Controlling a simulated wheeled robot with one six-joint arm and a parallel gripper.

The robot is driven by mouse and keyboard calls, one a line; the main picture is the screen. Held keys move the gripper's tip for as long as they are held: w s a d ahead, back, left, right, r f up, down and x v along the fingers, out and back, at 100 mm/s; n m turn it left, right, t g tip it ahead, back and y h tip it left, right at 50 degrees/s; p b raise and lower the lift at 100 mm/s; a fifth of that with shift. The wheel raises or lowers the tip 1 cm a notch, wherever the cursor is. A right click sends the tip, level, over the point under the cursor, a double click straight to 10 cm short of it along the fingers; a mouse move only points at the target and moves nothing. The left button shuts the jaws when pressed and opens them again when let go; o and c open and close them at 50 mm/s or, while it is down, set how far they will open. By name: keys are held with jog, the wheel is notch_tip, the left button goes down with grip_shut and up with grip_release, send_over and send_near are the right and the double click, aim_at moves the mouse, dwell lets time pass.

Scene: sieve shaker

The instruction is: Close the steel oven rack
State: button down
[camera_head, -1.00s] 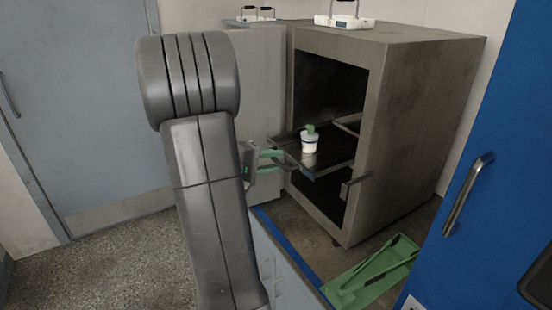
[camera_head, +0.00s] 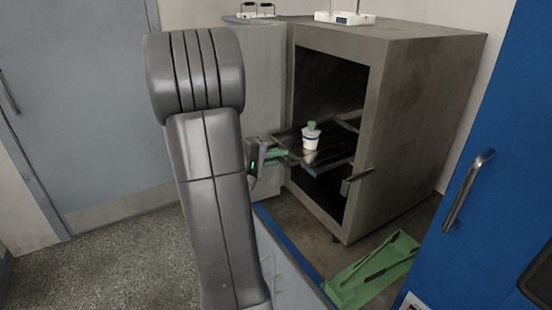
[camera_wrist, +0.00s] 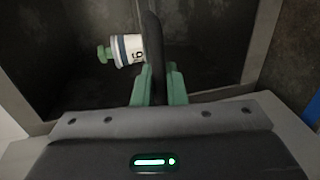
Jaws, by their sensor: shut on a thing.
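The steel oven rack (camera_head: 336,151) sticks partly out of the open front of the grey oven (camera_head: 411,120). A white cup with a dark band and green top (camera_head: 311,139) stands on the rack. My gripper (camera_head: 281,157) is at the rack's outer left end. In the wrist view, the green fingers of my gripper (camera_wrist: 157,86) are shut on the dark front edge bar of the rack (camera_wrist: 152,45). The cup (camera_wrist: 128,50) shows just left of this bar. The arm hides part of the scene to the left.
A green tray-like holder (camera_head: 372,272) lies on the surface before the oven. A blue door with a metal handle (camera_head: 468,192) stands at the right. White devices (camera_head: 344,18) sit on top of the oven. Open floor (camera_head: 117,262) lies to the left.

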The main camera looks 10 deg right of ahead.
aim_at(322, 143)
jog(key=b+x, duration=0.3)
jog(key=x, duration=0.1)
jog(key=r+b+x, duration=0.1)
jog(key=b+x, duration=0.2)
jog(key=x, duration=0.2)
jog(key=r+b+x, duration=0.1)
jog(key=b+x, duration=0.2)
jog(key=x, duration=0.1)
jog(key=shift+w+d+b, duration=0.2)
jog(key=shift+d+b, duration=0.1)
jog(key=shift+d, duration=0.2)
jog(key=shift+w+d+r+b, duration=0.15)
jog(key=shift+w+d+b, duration=0.15)
jog(key=shift+d, duration=0.3)
jog(key=shift+r, duration=0.15)
jog(key=c, duration=1.6)
grip_release()
jog(key=shift+d, duration=0.15)
jog(key=shift+o, duration=0.2)
jog(key=shift+d, duration=0.1)
jog(key=b+v, duration=0.1)
jog(key=v, duration=1.2)
jog(key=shift+a, duration=0.35)
